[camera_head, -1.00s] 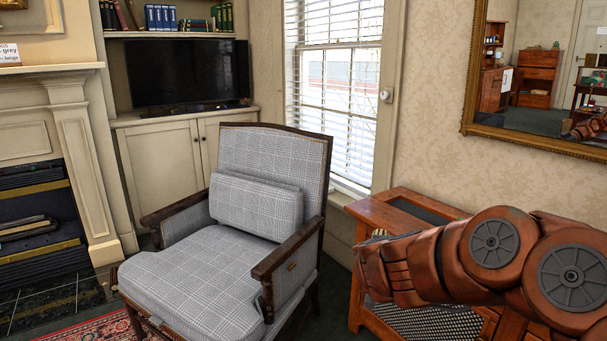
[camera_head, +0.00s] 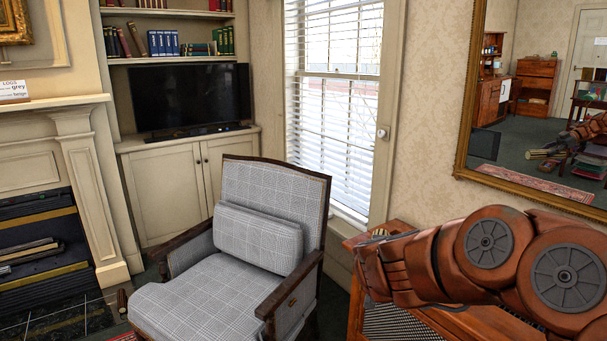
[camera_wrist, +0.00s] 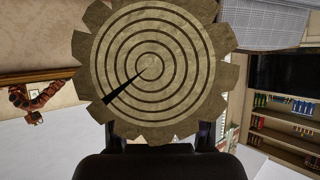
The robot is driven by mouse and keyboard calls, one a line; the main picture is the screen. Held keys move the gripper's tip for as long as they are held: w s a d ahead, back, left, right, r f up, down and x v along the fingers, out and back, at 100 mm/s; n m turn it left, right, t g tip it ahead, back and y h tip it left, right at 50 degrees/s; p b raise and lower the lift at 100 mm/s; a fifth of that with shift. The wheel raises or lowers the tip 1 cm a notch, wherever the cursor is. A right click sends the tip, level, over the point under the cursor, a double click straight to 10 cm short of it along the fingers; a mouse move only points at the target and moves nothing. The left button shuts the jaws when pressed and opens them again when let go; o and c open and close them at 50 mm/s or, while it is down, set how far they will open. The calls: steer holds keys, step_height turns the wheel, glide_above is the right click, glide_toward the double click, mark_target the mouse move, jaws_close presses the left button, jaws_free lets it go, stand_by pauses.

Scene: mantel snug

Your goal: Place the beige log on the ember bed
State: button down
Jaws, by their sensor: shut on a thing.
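The beige log fills the upper middle of the wrist view, its ringed round end (camera_wrist: 185,45) facing the camera, with a scalloped bark edge. My gripper (camera_wrist: 160,138) is shut on it; the fingers are mostly hidden behind the log. In the head view my arm hides the gripper; a small pale striped piece shows just past the arm, and I cannot tell if it is the log. The fireplace opening at the left edge holds the ember bed (camera_head: 40,286), dark and partly cut off by the frame, with several thin bars or logs (camera_head: 28,250) above it.
A grey checked armchair (camera_head: 195,303) stands between the fireplace and my arm. A wooden side table (camera_head: 362,243) is under my arm. A sign (camera_head: 14,91) naming grey and beige logs stands on the mantel (camera_head: 55,103). A gilt mirror (camera_head: 462,120) hangs at right.

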step_height(320, 180, up, 5)
steer(key=p, duration=0.4)
steer(key=shift+r, duration=0.2)
steer(key=shift+n+y, duration=0.6)
steer(key=f, duration=0.2)
steer(key=w+f, duration=0.1)
steer(key=f, duration=0.1)
steer(key=w+d+f, duration=0.1)
steer(key=f, duration=0.1)
step_height(320, 180, down, 7)
steer(key=a+n+y, duration=0.1)
steer(key=n+y, duration=0.1)
steer(key=shift+t, duration=0.4)
steer(key=v, duration=0.4)
steer(key=shift+s+r, duration=0.2)
steer(key=shift+s, duration=0.45)
